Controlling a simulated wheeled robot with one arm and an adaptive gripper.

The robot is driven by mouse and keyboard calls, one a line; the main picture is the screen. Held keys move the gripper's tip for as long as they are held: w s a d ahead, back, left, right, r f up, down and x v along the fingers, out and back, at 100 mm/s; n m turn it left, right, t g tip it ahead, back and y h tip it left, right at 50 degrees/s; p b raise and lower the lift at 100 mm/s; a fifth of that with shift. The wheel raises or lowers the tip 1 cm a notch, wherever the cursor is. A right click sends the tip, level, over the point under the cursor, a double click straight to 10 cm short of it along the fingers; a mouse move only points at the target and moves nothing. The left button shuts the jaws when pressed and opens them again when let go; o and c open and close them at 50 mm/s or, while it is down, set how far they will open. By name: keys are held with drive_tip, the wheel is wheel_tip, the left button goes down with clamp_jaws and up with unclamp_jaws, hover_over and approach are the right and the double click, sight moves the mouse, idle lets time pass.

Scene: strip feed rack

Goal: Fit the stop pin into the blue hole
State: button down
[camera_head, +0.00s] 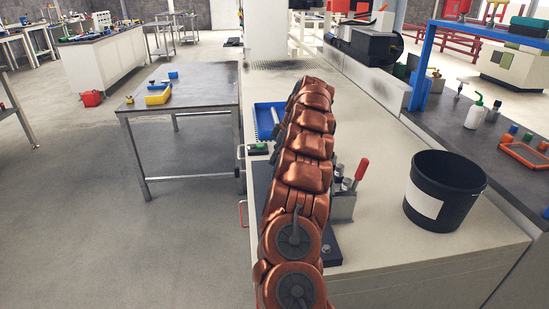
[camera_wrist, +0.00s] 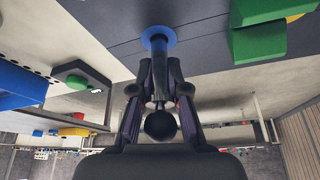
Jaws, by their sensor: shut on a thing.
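The stop pin (camera_wrist: 159,100), grey with a dark round knob, is between the fingers of my gripper (camera_wrist: 160,75) in the wrist view. The gripper is shut on it. The pin's far end overlaps the blue ring around the blue hole (camera_wrist: 158,31), set in a dark grey plate. I cannot tell whether the tip is inside the hole or just in front of it. In the head view my copper-coloured arm covers the gripper, the pin and the hole.
A green block (camera_wrist: 258,42) stands right of the hole in the wrist view. In the head view, a blue tray (camera_head: 264,121) lies behind my arm, a red-handled tool (camera_head: 361,170) stands beside it, and a black bin (camera_head: 446,192) stands farther right. The bench between has free room.

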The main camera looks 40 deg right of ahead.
drive_tip(key=shift+f+b, duration=0.45)
drive_tip(key=shift+f, duration=0.25)
drive_tip(key=c, duration=1.1)
unclamp_jaws()
drive_tip(key=shift+r, duration=0.1)
drive_tip(key=shift+v, duration=3.65)
drive_tip(key=shift+r, duration=0.1)
